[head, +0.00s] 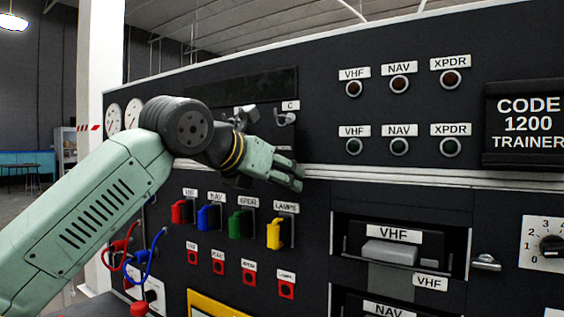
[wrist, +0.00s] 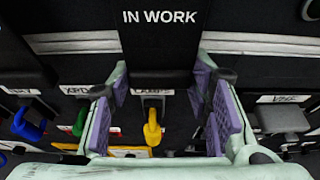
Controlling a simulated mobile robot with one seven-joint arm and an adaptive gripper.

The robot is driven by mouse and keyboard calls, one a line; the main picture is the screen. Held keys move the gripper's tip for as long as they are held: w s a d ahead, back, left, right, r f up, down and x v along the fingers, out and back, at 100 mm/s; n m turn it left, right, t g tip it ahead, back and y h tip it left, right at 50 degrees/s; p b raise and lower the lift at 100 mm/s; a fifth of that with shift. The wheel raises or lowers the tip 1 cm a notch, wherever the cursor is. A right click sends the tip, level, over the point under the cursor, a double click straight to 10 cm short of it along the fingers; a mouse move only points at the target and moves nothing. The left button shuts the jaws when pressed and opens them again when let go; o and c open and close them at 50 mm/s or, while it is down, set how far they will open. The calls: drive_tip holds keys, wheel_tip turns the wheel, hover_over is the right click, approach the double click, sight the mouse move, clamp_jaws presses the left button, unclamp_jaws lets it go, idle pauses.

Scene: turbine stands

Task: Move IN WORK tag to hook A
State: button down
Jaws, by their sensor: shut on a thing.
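The IN WORK tag (wrist: 158,45) is black with white lettering and shows between my gripper's fingers in the wrist view. My gripper (wrist: 161,84) has its purple-padded fingers either side of the tag and is shut on it. In the head view my gripper (head: 292,175) is in front of the black panel, below the hook labelled C (head: 286,118). I cannot make out the tag in the head view. No label A is visible; my arm covers the panel left of hook C.
Coloured levers, including the yellow LAMPS lever (head: 274,233), stick out below my gripper. A pale ledge (head: 420,175) runs across the panel. The VHF unit (head: 400,245) is recessed at lower right. Red and blue cables (head: 140,258) loop at lower left.

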drive_tip(key=shift+s+a, duration=0.4)
drive_tip(key=shift+s, duration=0.15)
idle(0.4)
drive_tip(key=shift+s+a+b, duration=0.45)
drive_tip(key=shift+s+a, duration=0.3)
drive_tip(key=shift+s, duration=0.25)
